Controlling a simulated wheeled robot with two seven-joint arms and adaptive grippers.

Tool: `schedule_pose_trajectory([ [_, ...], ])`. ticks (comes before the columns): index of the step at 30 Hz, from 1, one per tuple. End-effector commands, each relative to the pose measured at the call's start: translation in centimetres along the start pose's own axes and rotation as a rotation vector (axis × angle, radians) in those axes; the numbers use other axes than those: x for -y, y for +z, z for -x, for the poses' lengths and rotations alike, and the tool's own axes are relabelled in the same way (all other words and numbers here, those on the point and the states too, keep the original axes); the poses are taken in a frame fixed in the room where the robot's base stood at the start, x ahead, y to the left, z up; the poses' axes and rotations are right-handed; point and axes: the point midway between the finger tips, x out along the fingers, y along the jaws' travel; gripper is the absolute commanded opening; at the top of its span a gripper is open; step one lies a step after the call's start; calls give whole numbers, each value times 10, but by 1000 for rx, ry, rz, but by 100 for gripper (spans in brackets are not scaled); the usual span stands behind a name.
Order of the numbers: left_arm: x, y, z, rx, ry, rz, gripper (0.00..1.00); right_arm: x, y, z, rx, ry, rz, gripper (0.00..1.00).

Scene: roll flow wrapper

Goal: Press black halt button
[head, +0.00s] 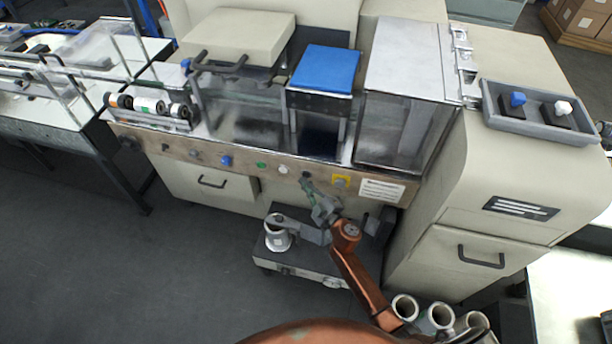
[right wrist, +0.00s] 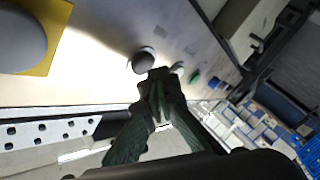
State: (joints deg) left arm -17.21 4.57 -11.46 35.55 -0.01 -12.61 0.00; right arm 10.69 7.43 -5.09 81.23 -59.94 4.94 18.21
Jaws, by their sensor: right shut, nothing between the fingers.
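The black button (right wrist: 143,60) sits on the metal front panel (right wrist: 105,35), between a yellow plate with a large grey button (right wrist: 18,38) and a white button (right wrist: 178,68). In the head view the black button (head: 306,175) is a small dark spot right at my right gripper's tip. My right gripper (head: 308,186) is shut and empty. In the right wrist view its closed fingertips (right wrist: 160,74) are beside the black button's lower right edge and overlap it slightly. I cannot tell whether they touch it. My left gripper is not in view.
Along the panel are a green button (head: 262,165), a blue button (head: 226,160) and other knobs. A low grey unit with a roll (head: 278,238) stands below.

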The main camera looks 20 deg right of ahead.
Motion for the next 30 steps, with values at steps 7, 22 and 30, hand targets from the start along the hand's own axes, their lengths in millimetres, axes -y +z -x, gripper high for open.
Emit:
schedule_pose_trajectory([
  [7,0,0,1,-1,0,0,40,2,-2,2,0,0,1,0],
  [22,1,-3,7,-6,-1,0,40,18,-18,25,-1,-1,-3,0],
  [30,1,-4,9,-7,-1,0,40,27,-27,37,-1,0,-1,0],
])
